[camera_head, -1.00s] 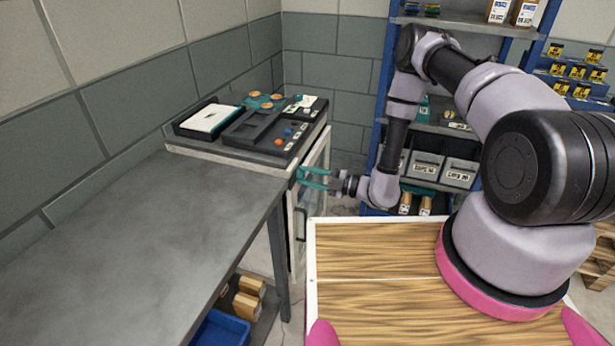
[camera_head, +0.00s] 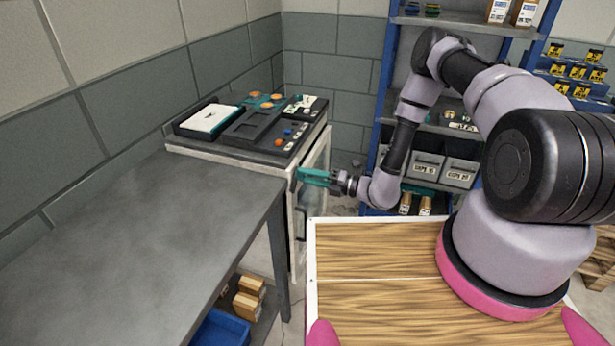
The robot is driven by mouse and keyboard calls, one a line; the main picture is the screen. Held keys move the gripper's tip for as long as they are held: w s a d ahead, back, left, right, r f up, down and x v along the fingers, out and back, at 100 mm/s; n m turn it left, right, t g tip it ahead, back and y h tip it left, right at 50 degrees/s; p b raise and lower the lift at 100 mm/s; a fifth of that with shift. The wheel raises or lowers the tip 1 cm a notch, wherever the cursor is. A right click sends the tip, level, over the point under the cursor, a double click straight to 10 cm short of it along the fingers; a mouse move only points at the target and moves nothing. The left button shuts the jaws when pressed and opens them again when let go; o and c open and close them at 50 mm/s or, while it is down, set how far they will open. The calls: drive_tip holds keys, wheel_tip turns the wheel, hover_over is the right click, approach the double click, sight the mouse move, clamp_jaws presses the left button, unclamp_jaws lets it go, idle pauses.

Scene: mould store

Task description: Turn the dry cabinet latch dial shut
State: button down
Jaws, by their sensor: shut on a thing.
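The dry cabinet (camera_head: 297,235) is the pale cabinet behind the grey bench, its glazed front facing right. My gripper (camera_head: 301,176) has its teal fingers at the upper left part of that front, just below the top edge. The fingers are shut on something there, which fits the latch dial. The dial itself is hidden by the fingers and too small to make out, so I cannot tell its angle. The cabinet door looks closed against the body.
A device with a dark tray and coloured knobs (camera_head: 272,131) stands on the cabinet top. The grey bench (camera_head: 140,230) is bare at left. A blue shelf rack (camera_head: 384,80) with grey bins (camera_head: 425,165) stands behind my arm. A blue bin (camera_head: 222,330) is under the bench.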

drive_tip(key=shift+f+n, duration=0.1)
drive_tip(key=shift+n, duration=4.4)
drive_tip(key=c, duration=0.5)
unclamp_jaws()
drive_tip(key=shift+d, duration=0.15)
drive_tip(key=v, duration=1)
drive_tip(key=shift+s+d, duration=0.2)
drive_tip(key=shift+d, duration=0.05)
